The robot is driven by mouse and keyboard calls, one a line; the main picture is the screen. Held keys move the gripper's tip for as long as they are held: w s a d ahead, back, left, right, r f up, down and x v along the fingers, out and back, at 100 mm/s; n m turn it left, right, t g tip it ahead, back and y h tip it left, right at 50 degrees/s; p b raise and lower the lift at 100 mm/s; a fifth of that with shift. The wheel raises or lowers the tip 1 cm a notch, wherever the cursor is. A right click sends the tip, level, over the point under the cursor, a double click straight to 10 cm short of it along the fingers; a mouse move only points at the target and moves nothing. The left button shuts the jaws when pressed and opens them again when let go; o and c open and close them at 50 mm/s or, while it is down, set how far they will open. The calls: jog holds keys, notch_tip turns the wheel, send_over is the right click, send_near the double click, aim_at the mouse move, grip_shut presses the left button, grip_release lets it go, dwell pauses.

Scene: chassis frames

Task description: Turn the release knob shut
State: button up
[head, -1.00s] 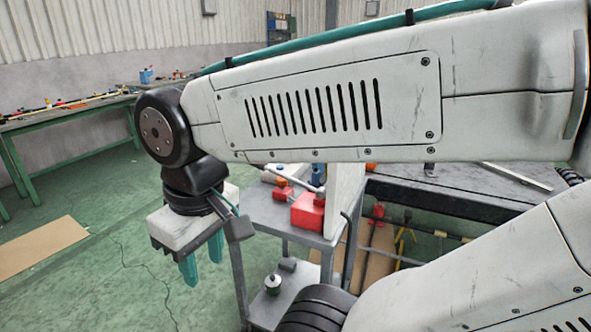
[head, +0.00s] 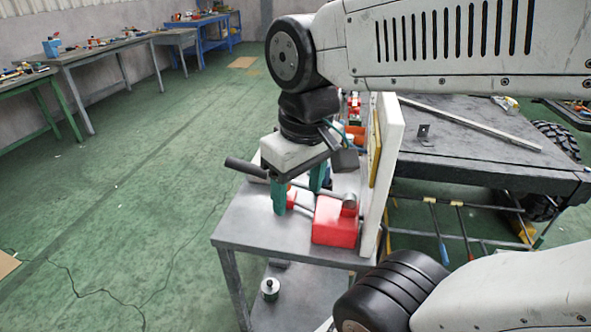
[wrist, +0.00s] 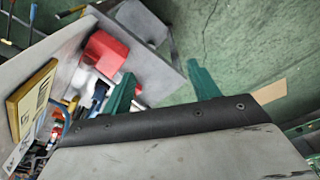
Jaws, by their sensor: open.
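My gripper (head: 298,203) is open and points down over the grey cart top (head: 245,228), its two green fingers apart. It also shows in the wrist view (wrist: 158,70). A red block (head: 335,224) sits on the cart just right of the fingers, with a silver round part (head: 349,201) on it. It also shows in the wrist view (wrist: 104,54). A thin metal rod and a small orange-red part (head: 291,197) lie by the fingers. I cannot tell for sure which part is the release knob. The fingers and wrist hide some of the fixture.
A white upright panel (head: 389,150) stands close right of my gripper, with a yellow plate on its left face. A black handle (head: 246,168) sticks out left. A dark workbench (head: 470,150) is beyond the panel. A small canister (head: 270,289) stands on the lower shelf.

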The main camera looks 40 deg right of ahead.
jog(key=w+d+f+n, duration=0.2)
jog(key=w+d+f, duration=0.2)
jog(key=w, duration=0.4)
jog(key=w+d+f+n+g, duration=0.1)
jog(key=w+d+f+n, duration=0.1)
jog(key=w+d+f, duration=0.2)
jog(key=w+d+f+n, duration=0.2)
jog(key=w+d+f, duration=0.2)
jog(key=w+d, duration=0.4)
jog(key=shift+w+d+f+n, duration=0.1)
jog(key=shift+w+f+n, duration=0.1)
jog(key=shift+w, duration=1.1)
jog(key=shift+w+d+f+n, duration=0.1)
jog(key=shift+w+n, duration=0.1)
jog(key=shift+w, duration=1.05)
jog(key=shift+w+f, duration=0.15)
jog(key=shift+f, duration=0.1)
notch_tip(320, 180, down, 7)
jog(key=shift+f, duration=0.2)
jog(key=c, duration=1)
